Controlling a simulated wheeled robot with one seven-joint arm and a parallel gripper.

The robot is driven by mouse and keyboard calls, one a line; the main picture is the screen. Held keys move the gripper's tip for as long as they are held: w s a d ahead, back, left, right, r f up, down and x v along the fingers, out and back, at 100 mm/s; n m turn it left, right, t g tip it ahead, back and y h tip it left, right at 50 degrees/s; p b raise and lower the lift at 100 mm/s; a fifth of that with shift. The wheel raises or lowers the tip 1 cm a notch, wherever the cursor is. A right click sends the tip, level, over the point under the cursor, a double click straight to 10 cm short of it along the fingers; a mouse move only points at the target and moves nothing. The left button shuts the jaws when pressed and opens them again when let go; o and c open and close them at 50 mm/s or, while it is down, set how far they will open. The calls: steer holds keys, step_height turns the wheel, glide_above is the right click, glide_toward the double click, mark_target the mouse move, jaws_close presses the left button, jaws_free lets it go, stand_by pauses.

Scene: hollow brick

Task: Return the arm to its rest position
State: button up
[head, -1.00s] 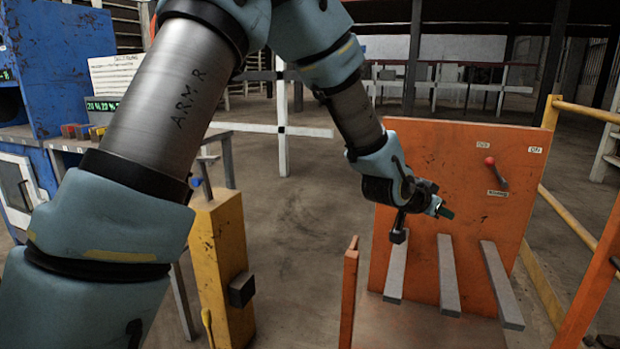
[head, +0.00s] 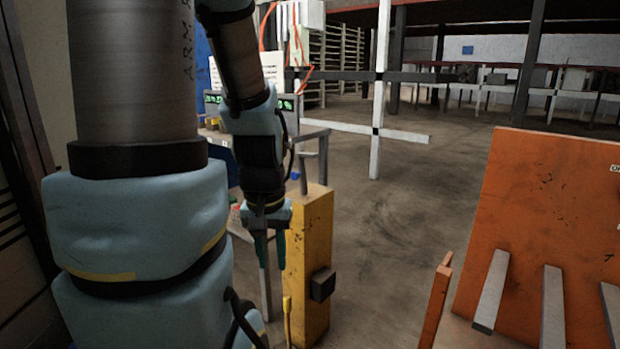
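My arm is folded at the left of the head view, with its forearm hanging down. My gripper (head: 271,262) points downward in front of the left side of the yellow post (head: 308,262). Its two teal fingers stand apart with a gap between them, and nothing shows in it. I cannot tell whether it touches the post.
An orange panel (head: 545,210) with grey bars stands at the right, with a short orange post (head: 436,300) in front of it. A white cross-shaped frame (head: 376,125) stands behind. A table with a green-lit display is partly hidden behind my arm. The middle floor (head: 400,230) is clear.

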step_height(320, 180, up, 12)
steer(key=p, duration=1.1)
steer(key=shift+w+d+r, duration=0.25)
stand_by(1.0)
